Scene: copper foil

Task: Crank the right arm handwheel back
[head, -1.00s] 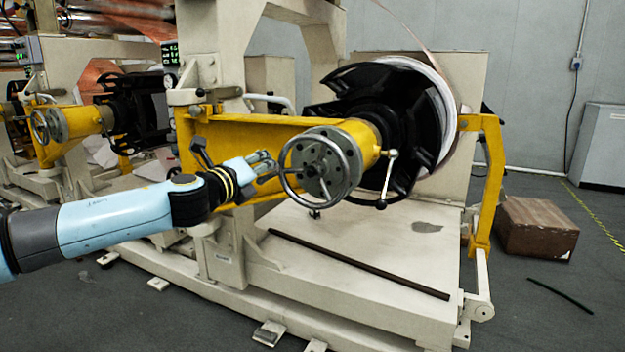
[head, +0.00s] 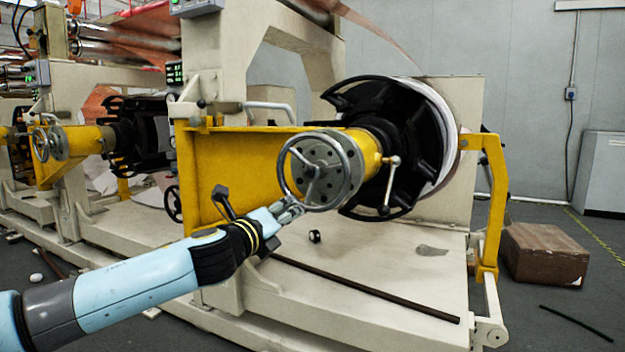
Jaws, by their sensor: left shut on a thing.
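The steel handwheel (head: 316,170) is mounted on the end of the yellow right arm (head: 240,160), in front of a round grey flange with bolt holes. My left gripper (head: 291,206) is shut on the wheel's rim at the lower left. My left forearm reaches up to it from the bottom left. The fingers partly hide the rim there. My right gripper is out of view.
A ball-ended lever (head: 391,186) sticks out beside the wheel, with a black reel hub (head: 405,150) behind. Another handwheel (head: 40,145) is at the far left. A dark bar (head: 365,288) lies on the machine's base. A brown box (head: 545,254) stands at the right.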

